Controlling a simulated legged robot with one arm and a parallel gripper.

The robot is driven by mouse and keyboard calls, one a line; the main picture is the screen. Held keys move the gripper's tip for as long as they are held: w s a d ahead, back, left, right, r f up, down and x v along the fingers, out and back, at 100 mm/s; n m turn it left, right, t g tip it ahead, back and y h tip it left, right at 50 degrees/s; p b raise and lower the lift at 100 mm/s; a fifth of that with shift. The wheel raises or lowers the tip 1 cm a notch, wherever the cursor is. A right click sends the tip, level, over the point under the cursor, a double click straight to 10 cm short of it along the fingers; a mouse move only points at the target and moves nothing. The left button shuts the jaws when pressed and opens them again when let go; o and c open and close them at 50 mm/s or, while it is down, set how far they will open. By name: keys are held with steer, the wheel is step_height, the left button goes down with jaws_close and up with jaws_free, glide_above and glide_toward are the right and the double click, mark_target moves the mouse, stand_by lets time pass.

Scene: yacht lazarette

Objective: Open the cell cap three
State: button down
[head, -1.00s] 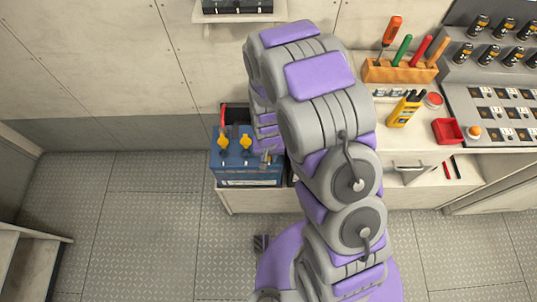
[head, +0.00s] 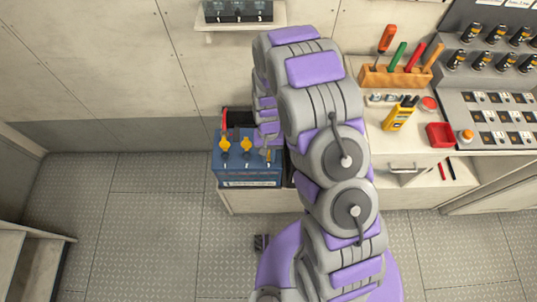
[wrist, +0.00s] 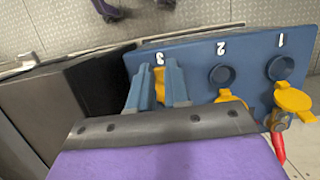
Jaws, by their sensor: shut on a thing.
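A blue battery (head: 232,174) stands on a low ledge left of my arm; it also fills the right of the wrist view (wrist: 195,57). Its top carries the numbers 1, 2 and 3. The yellow caps at cell one (wrist: 293,100) and cell two (wrist: 226,97) are flipped up, with round openings beside them. My gripper (wrist: 165,82) is at cell three, its two blue-grey fingers shut on the yellow cap three (wrist: 160,83). Most of this cap and its opening are hidden by the fingers.
A red cable end (wrist: 279,147) rises by cell one. A dark box (wrist: 95,85) stands beside the battery. To the right is a worktop with a wooden tool rack (head: 395,77), a yellow meter (head: 400,115) and a red bin (head: 440,135). The floor at left is clear.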

mark_target(269, 160)
steer(key=w+g+p, duration=0.1)
steer(key=w+r+g+p, duration=0.1)
steer(key=shift+w+r+g, duration=0.1)
steer(key=shift+w+g, duration=0.2)
steer(key=shift+g, duration=0.1)
steer(key=shift+w+d+g+p, duration=0.1)
steer(key=shift+w+g+p, duration=0.3)
steer(key=shift+g, duration=0.6)
steer(key=shift+w+g+p, duration=0.35)
steer(key=shift+g, duration=0.65)
steer(key=shift+w, duration=0.1)
steer(key=shift+g, duration=0.5)
